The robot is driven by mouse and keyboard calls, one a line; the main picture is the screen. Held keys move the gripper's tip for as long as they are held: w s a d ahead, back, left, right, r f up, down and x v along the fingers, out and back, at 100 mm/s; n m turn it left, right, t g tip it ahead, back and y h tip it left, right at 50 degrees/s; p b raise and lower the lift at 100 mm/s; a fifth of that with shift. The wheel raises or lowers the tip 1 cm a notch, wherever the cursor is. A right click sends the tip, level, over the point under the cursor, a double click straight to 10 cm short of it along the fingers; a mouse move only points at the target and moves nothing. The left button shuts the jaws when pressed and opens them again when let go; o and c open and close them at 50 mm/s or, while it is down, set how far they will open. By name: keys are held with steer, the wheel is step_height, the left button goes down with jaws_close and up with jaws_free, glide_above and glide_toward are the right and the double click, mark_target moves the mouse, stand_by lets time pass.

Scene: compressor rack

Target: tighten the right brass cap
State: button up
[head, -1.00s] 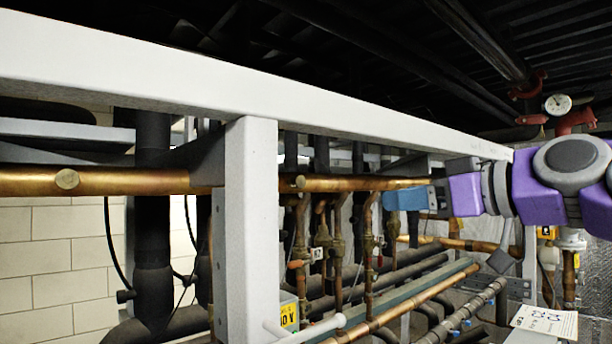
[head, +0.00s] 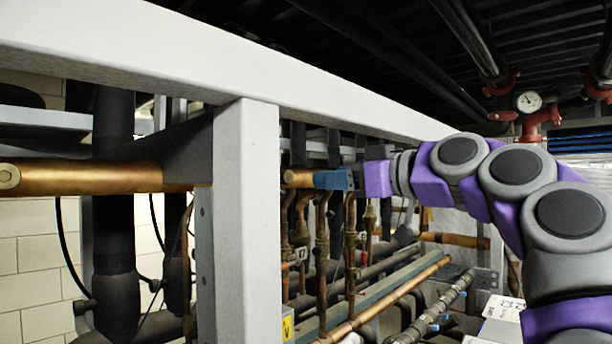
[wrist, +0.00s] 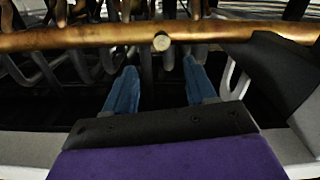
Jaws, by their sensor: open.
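The right brass cap (head: 289,177) is a small round stub on the copper pipe, just right of the white post in the head view. In the wrist view the cap (wrist: 161,42) faces me, in line with the space between my fingers. My gripper (head: 330,180) is close to the cap, on its right in the head view. In the wrist view my gripper (wrist: 160,68) has its two blue fingers apart with nothing between them. The fingertips appear just short of the pipe. The left brass cap (head: 9,176) is at the far left.
A white upright post (head: 245,220) stands between the two caps, under a long white beam (head: 200,50). The copper pipe (wrist: 80,39) crosses the wrist view. Thinner pipes and valves (head: 302,253) crowd behind. A pressure gauge (head: 529,101) hangs at upper right.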

mark_target(290, 177)
steer(key=p+x, duration=0.1)
steer(key=x, duration=0.5)
steer(key=p+x, duration=0.1)
steer(key=x, duration=0.2)
steer(key=shift+a+r+p, duration=0.25)
steer(key=shift+a+p, duration=0.05)
steer(key=shift+a, duration=0.1)
steer(key=shift+w+d+f, duration=0.1)
steer(key=shift+w+d, duration=0.05)
steer(key=shift+w, duration=0.05)
steer(key=shift+s, duration=0.1)
steer(key=shift+c, duration=1.1)
steer(key=a, duration=0.1)
steer(key=w+a, duration=0.1)
steer(key=a, duration=0.1)
steer(key=shift+w+f, duration=0.3)
steer(key=c, duration=0.4)
steer(key=shift+w+d, duration=0.1)
steer(key=shift+d, duration=0.35)
steer(key=c, duration=0.4)
steer(key=shift+d+r, duration=0.1)
steer(key=shift+d, duration=0.15)
jaws_close()
steer(key=shift+s+d+r, duration=0.1)
steer(key=shift+s+d, duration=0.1)
steer(key=shift+s, duration=0.1)
